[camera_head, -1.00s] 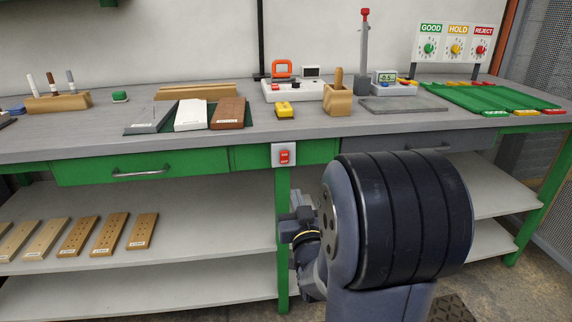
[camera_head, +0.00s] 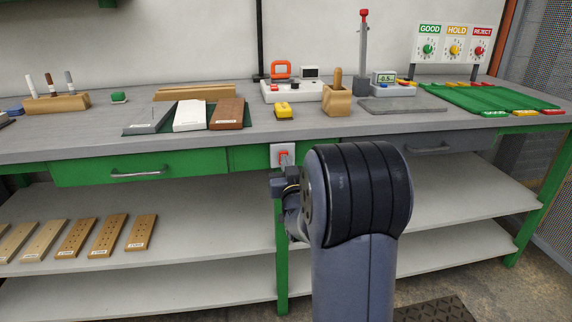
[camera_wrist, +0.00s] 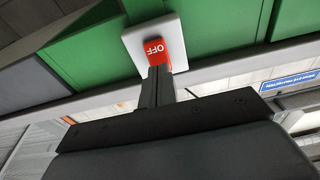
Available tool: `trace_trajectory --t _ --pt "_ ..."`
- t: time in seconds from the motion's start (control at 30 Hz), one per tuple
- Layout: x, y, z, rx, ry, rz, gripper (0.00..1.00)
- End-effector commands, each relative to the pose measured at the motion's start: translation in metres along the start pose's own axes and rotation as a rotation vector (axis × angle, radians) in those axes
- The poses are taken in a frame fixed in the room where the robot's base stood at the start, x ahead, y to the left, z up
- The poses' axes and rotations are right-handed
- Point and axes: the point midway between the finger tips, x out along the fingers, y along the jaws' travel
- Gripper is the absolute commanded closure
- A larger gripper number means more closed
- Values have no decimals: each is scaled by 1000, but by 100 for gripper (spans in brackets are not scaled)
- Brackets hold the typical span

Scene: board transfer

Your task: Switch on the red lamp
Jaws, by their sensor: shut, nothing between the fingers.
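A red rocker switch (camera_head: 283,156) sits on a white plate on the bench front, between green drawer fronts. In the wrist view the switch (camera_wrist: 155,48) reads "OFF", upside down. My gripper (camera_wrist: 158,70) is shut and empty. Its fingertips overlap the edge of the switch in the picture; I cannot tell whether they touch it. In the head view my arm and wrist stand just below the switch. A grey post with a red top (camera_head: 364,14) stands on the bench. A REJECT panel with a red knob (camera_head: 479,50) is at the back right. Which one is the red lamp is unclear.
The grey bench top (camera_head: 60,142) holds boards, a yellow device (camera_head: 284,110), a wooden holder (camera_head: 337,98) and a green mat (camera_head: 455,96). A drawer handle (camera_head: 140,172) sticks out at left. Several drilled boards lie on the shelf (camera_head: 200,212) below.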

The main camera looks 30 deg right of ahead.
Motion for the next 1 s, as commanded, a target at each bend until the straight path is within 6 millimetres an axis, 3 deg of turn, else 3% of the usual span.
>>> trace_trajectory --t 0.53,0.87,1.0 --pt "8 0 -2 0 -10 0 100" --pt "20 0 -15 -1 -186 -1 100" --pt "19 0 -8 0 -194 -1 100"
